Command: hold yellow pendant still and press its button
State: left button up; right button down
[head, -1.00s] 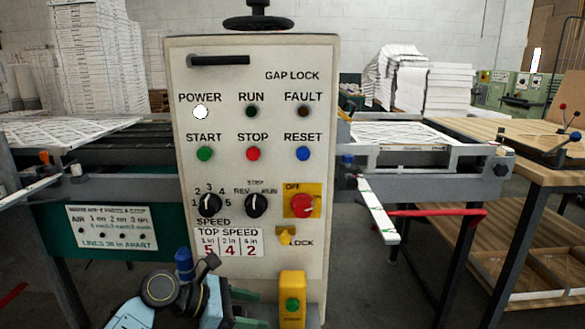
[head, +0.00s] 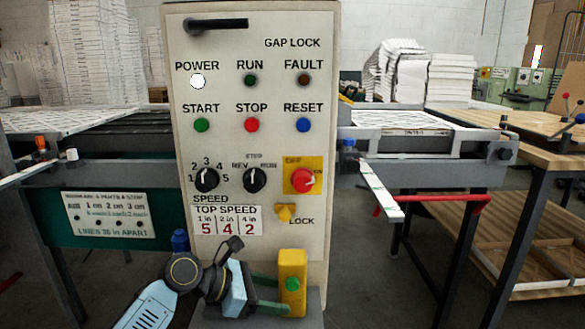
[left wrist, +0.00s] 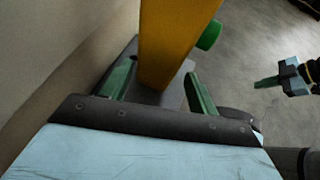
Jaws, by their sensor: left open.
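The yellow pendant (head: 292,270) stands upright on a dark grey ledge at the foot of the control panel. Its round green button (head: 292,284) faces the head camera. My left gripper (head: 278,294) is open, its green fingers reaching the pendant from the left. In the left wrist view the yellow pendant (left wrist: 172,40) rises between the open fingers of my left gripper (left wrist: 160,72), and its green button (left wrist: 209,35) sticks out to the right. Contact cannot be told. My right gripper (left wrist: 268,82) shows small at the right of the left wrist view, apart from the pendant; its opening is unclear.
The control panel (head: 255,225) stands behind the pendant, with knobs, lamps and a red OFF switch (head: 301,181). The grey ledge (head: 312,312) is under the pendant. A red bar (head: 455,200) and a wooden table (head: 545,145) are at right. Floor right of the pendant looks open.

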aim_at(287, 297)
pick_arm(q)
jog(key=p+x, duration=0.1)
jog(key=x, duration=0.2)
jog(key=shift+r, duration=0.15)
jog(key=shift+w+d+f, duration=0.1)
jog(key=shift+d+f, duration=0.25)
jog(key=shift+d, duration=0.05)
pick_arm(e)
jog(key=shift+w+d+f, duration=0.15)
jog(key=shift+d+f, duration=0.05)
jog(key=shift+f, duration=0.55)
jog(key=shift+w+d+f, duration=0.1)
jog(key=shift+d+f, duration=0.1)
jog(key=shift+f, duration=0.55)
pick_arm(q)
jog(key=c, duration=0.6)
jog(key=o, duration=0.8)
jog(key=shift+o, duration=0.2)
jog(key=shift+a, duration=0.1)
